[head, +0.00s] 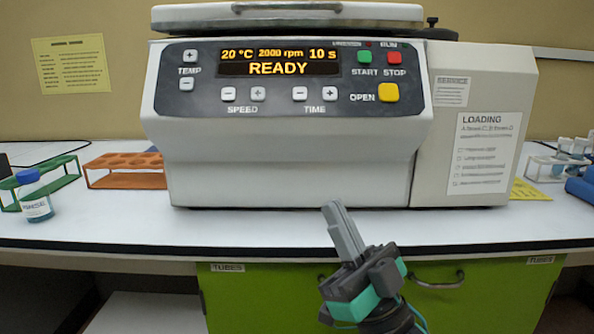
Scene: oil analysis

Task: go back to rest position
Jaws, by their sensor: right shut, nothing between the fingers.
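My right gripper (334,208) is shut and empty. My left gripper does not show.
At left stand an orange rack (125,165), a green rack (62,172) and a blue-capped bottle (36,200). At right is a white rack with tubes (545,168). Green cabinet doors (260,300) are below the table. The table's front strip is clear.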

